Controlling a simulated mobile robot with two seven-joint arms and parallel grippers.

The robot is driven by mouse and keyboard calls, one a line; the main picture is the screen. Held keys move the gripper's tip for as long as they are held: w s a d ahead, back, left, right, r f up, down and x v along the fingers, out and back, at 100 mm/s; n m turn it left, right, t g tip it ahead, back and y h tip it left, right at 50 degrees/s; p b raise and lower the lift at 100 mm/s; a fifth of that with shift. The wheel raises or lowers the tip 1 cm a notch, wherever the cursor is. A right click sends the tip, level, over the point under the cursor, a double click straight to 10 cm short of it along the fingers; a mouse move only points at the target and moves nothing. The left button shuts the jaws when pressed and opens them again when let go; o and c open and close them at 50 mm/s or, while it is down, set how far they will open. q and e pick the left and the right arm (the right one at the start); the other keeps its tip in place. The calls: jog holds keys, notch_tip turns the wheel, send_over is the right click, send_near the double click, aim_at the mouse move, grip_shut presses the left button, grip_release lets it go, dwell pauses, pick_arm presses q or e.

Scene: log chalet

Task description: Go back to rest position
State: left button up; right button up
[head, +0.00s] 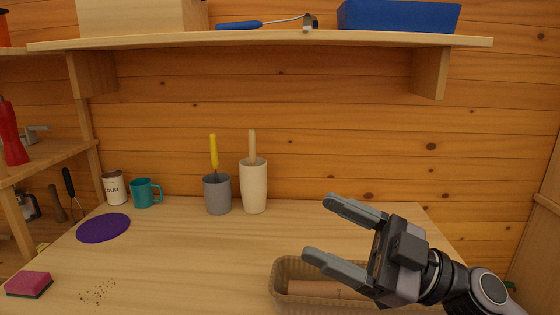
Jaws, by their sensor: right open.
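My right gripper (331,228) comes in from the lower right and points left. Its two grey fingers are spread apart with nothing between them. It is above a wicker-like basket (279,283) on the table, and it covers part of that basket. A tan cylindrical thing (325,289) lies in the basket, partly hidden by the gripper. My left gripper is not in view.
On the wooden table (190,265) stand a grey cup (217,196), a cream tall cup (254,190), a teal mug (143,194) and a white tin (114,188). A purple disc (103,228), a pink sponge (29,283) and crumbs (97,291) lie left. A shelf (270,41) hangs above.

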jog(key=w+d+f+m+t+h, duration=0.2)
jog(key=d+f+m+t+h, duration=0.45)
jog(key=m+h, duration=0.35)
jog(key=w+d+f+m+t+h, duration=0.2)
jog(key=d+f+m+t+h, duration=0.5)
jog(key=m+h, duration=0.25)
jog(key=s+d+f+g+h, duration=0.25)
jog(key=s+f+g, duration=0.55)
jog(key=f, duration=0.5)
jog(key=s+f+n+g, duration=0.1)
jog(key=s+f+g, duration=0.3)
jog(key=s, duration=0.4)
jog(key=s+f+g, duration=0.4)
jog(key=s+f, duration=0.1)
jog(key=s, duration=0.3)
jog(key=w+a+f+t+y+b, duration=0.2)
jog(key=w+f+t, duration=0.4)
jog(key=f, duration=0.5)
jog(key=shift+w+a+f+t+y, duration=0.2)
jog(key=shift+w+a+t+y, duration=0.15)
jog(key=shift+t+y, duration=0.1)
